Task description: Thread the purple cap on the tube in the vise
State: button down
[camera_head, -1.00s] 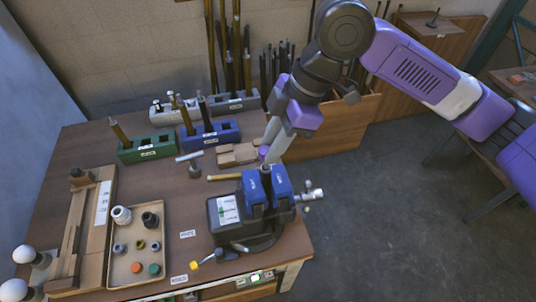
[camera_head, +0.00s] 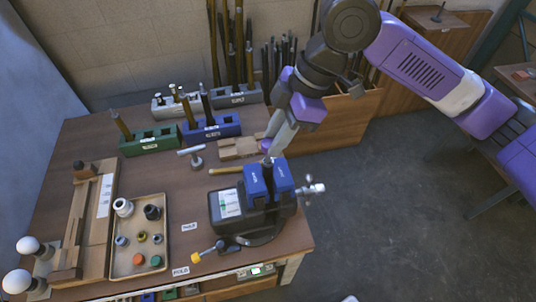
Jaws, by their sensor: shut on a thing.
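The blue-jawed vise (camera_head: 257,184) stands at the table's front right corner. A dark tube (camera_head: 267,162) stands upright between its jaws, with only its short top showing. My gripper (camera_head: 268,145) points down just above and behind the vise. It is shut on the small purple cap (camera_head: 264,149), which is partly hidden by the fingers. The cap is close to the tube's top; I cannot tell whether they touch.
A tray of small parts (camera_head: 127,266) and a wooden fixture (camera_head: 68,262) lie to the left. Green (camera_head: 150,143), blue (camera_head: 212,134) and grey (camera_head: 238,96) holders stand behind. Floor is clear to the right.

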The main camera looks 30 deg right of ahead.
aim_at(270, 158)
jog(key=shift+f+b, duration=0.9)
jog(key=shift+f, duration=0.35)
dwell(1.3)
jog(key=c, duration=1.8)
grip_release()
grip_shut()
jog(key=shift+f, duration=0.2)
jog(key=shift+s+a+f+m+t+h+p, duration=0.15)
jog(key=shift+m+t+h+p, duration=0.15)
jog(key=shift+m, duration=0.85)
jog(key=shift+s+a+r+m+t+h+p, duration=0.2)
jog(key=shift+m+t, duration=0.25)
jog(key=shift+m, duration=0.75)
jog(key=shift+s+d+f+m+t+h+p, duration=0.15)
jog(key=shift+m+t+h, duration=0.2)
jog(key=shift+m, duration=0.8)
jog(key=shift+a, duration=0.1)
